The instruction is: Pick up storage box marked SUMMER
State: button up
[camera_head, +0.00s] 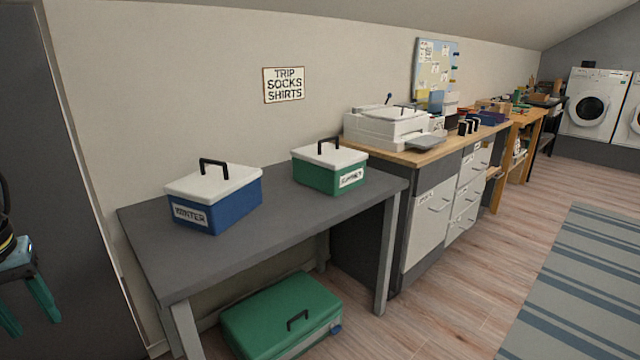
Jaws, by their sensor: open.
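The green storage box (322,177) with a white lid and black handle stands upright on the grey table. Its white label is small and slanted and seems to read SUMMER. A blue storage box (243,202) with a white lid and black handle, marked WINTER, stands to its left, apart from it. My gripper (30,325) shows at the left edge, with teal fingers pointing down. It is open and empty, well to the left of both boxes, and partly cut off by the picture edge.
The grey table (290,235) has bare top around both boxes. A green case (265,315) lies on the floor beneath it. A wooden-topped cabinet (430,220) with a printer (385,130) adjoins on the right. Open floor and a striped rug (585,285) lie at right.

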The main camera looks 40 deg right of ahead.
aim_at(333, 170)
jog(key=l+u, duration=0.15)
jog(key=l, duration=0.3)
jog(key=l+u, duration=0.15)
jog(key=l, duration=0.35)
jog(key=k+l+u, duration=0.15)
jog(key=l, duration=0.3)
jog(key=k+l+u, duration=0.1)
jog(key=l, duration=0.35)
jog(key=k+l+u, duration=0.15)
jog(key=l, duration=0.25)
jog(key=i+l, duration=0.05)
